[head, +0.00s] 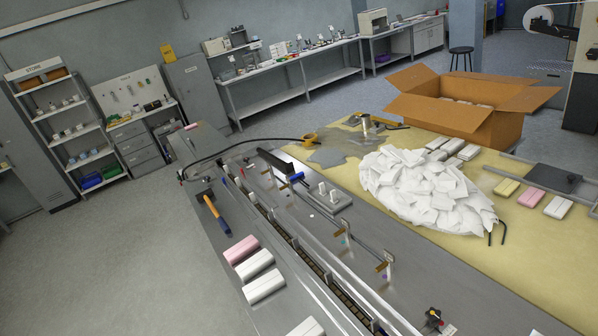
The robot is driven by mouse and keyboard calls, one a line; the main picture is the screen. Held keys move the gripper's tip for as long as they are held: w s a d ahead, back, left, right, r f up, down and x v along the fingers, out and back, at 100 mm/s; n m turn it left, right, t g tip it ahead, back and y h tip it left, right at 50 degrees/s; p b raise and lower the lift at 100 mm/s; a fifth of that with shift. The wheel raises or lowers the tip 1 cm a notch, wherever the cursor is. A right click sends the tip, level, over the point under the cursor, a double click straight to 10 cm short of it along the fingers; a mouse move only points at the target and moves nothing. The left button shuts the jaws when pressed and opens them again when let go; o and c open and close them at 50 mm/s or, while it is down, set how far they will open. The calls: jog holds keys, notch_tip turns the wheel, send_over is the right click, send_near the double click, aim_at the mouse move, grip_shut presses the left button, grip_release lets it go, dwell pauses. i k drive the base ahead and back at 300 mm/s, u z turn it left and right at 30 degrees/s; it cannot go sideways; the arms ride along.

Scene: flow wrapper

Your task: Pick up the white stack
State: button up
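Two white stacks lie side by side on the grey metal machine bed, the far one (256,266) and the near one (264,286). A pink stack (241,249) lies just beyond them. Another white stack (306,328) is cut off by the bottom edge. On the yellow table top, a white stack (558,207) lies beside a pink one (530,197) and a yellow one (506,187). Several more white blocks (467,152) lie near the carton. My gripper does not show in this view.
A slotted conveyor channel (292,240) with upright guides runs along the machine. A blue-and-orange tool (214,215) lies on its left part. A large white heap (420,190) and an open cardboard carton (457,116) occupy the yellow table (540,265). The floor at left is clear.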

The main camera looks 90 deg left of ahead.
aim_at(252, 267)
jog(key=u, duration=2.75)
jog(key=k, duration=0.55)
jog(key=u, duration=0.05)
jog(key=i, duration=1.25)
jog(key=z, duration=0.25)
